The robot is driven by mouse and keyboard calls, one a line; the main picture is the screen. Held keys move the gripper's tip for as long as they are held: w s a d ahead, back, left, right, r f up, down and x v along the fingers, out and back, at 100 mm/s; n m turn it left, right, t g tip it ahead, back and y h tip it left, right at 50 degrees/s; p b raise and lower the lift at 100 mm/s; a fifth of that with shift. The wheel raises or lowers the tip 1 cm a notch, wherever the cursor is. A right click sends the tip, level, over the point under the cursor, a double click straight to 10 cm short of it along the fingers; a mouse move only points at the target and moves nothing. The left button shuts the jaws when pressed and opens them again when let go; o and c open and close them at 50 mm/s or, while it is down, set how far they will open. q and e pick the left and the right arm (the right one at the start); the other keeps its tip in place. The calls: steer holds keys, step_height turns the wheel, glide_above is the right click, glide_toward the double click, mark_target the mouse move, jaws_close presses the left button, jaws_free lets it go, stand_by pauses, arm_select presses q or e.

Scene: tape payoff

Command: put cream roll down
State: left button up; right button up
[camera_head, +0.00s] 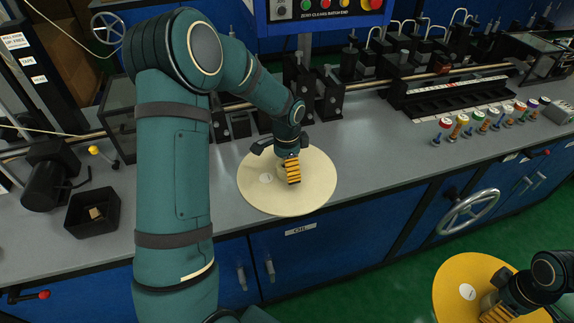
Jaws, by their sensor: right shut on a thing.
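The cream roll (258,190) is a wide flat disc with a small white label. It lies level at the bench top, near the front edge; I cannot tell whether it touches the bench. My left gripper (291,178) is over its middle, with yellow-and-black fingers pointing down at the pale core. The fingers hide part of the core, and whether they grip it is unclear. My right gripper (497,312) is at the bottom right, shut on a yellow roll (457,283), which is level in front of the bench over the green floor. The frame cuts off its lower edge.
The grey bench (385,160) is clear right of the cream roll. Several small coloured spools (480,120) stand further right. A black bin (93,210) and a dark motor (48,178) are at the left. Machinery lines the back. A handwheel (468,210) juts from the blue front.

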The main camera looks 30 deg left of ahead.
arm_select(q)
step_height(320, 180, up, 13)
steer(key=p, duration=0.3)
steer(key=shift+r, duration=0.15)
stand_by(0.6)
